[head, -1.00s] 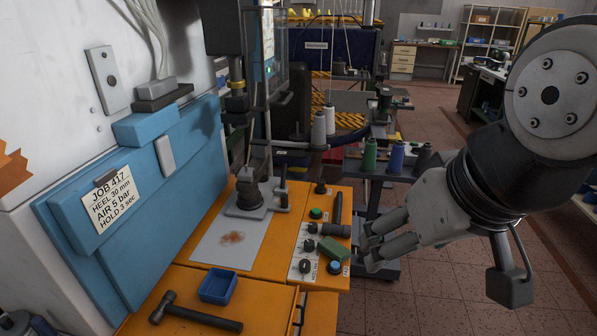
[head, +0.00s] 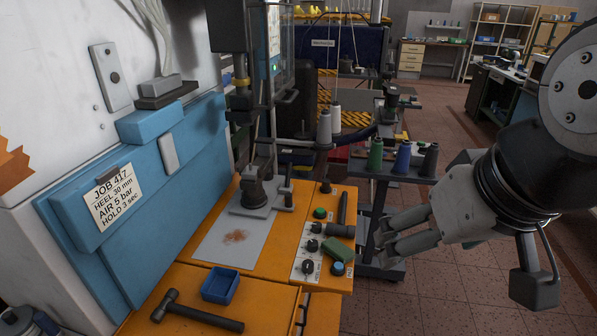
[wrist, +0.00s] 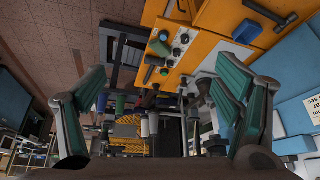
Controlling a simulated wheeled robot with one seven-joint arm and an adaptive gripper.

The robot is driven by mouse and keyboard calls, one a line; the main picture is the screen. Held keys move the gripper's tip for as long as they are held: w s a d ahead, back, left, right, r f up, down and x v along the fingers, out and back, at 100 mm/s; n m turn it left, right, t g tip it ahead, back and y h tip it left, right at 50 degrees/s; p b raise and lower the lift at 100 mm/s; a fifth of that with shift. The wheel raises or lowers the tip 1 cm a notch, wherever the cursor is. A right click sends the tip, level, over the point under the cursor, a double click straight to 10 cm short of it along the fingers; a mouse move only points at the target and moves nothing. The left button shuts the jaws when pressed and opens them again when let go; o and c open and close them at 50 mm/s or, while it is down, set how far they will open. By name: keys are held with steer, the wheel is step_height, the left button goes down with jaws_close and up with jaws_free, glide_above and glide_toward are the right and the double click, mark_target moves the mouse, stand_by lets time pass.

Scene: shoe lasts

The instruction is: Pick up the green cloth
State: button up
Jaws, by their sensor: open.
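The green cloth (head: 337,249) looks like a small folded dark green pad. It lies on the light control panel at the right edge of the orange machine bed, among dark knobs and beside a blue button. In the wrist view the cloth (wrist: 149,74) shows between the spread fingers. My gripper (head: 389,246) is to the right of the cloth, apart from it, with its fingers pointing left. The gripper (wrist: 161,72) is open and nothing is between its fingers.
A hammer (head: 200,314) and blue tray (head: 221,284) lie on the orange bed. A dark tool with a cylindrical head (head: 340,230) lies just behind the cloth. Thread spools (head: 403,156) stand on a rack behind my gripper. The floor at right is open.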

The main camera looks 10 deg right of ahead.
steer(key=w+f+m+g+b, duration=0.2)
steer(key=w+m, duration=0.1)
steer(key=w, duration=0.7)
steer(key=m+g+b, duration=0.3)
steer(key=m+g, duration=0.1)
steer(key=m, duration=0.4)
glide_above(339, 247)
step_height(339, 247, down, 21)
step_height(339, 247, down, 14)
steer(key=shift+w+r+p, duration=0.1)
steer(key=shift+r+p, duration=0.15)
steer(key=shift+p, duration=0.25)
steer(key=c, duration=0.8)
